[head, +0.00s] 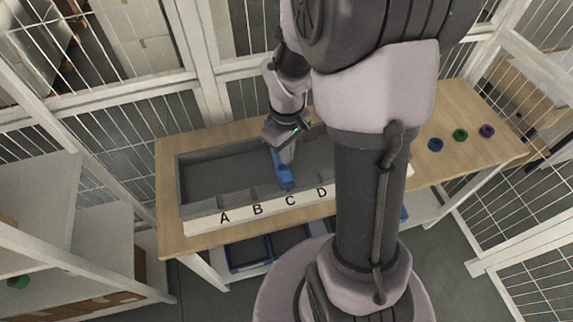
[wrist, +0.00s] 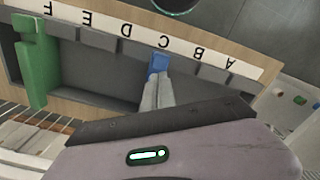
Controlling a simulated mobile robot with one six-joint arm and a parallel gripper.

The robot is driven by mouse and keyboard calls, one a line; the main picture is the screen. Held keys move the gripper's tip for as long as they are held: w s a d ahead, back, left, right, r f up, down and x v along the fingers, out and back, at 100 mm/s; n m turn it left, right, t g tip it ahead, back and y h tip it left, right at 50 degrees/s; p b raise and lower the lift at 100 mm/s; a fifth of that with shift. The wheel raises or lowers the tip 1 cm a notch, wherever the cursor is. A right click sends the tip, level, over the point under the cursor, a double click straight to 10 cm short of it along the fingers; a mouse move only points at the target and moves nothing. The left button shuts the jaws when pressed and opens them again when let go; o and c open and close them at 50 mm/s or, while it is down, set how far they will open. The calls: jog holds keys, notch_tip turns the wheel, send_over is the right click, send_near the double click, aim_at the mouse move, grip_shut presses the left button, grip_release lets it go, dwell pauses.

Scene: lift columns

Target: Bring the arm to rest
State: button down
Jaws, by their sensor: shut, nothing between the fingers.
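My gripper (head: 287,158) is over the grey tray on the table, in front of letter C. Its two pale fingers (wrist: 157,82) are together with nothing between them. A blue piece (head: 284,175) lies in the tray at C, just beyond the fingertips; only its end (wrist: 157,63) shows in the wrist view. I cannot tell whether the fingers touch it. A green piece (wrist: 34,70) lies in the tray near F in the wrist view. My arm hides the right part of the tray in the head view.
The white letter strip (head: 240,212) runs along the tray's front. Blue (head: 435,145), green (head: 460,135) and purple (head: 487,131) rings lie on the table at right. Blue bins (head: 249,252) stand below. Wire fencing (head: 120,118) surrounds the table; shelves (head: 40,200) stand at left.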

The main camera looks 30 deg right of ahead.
jog(key=shift+r, duration=0.65)
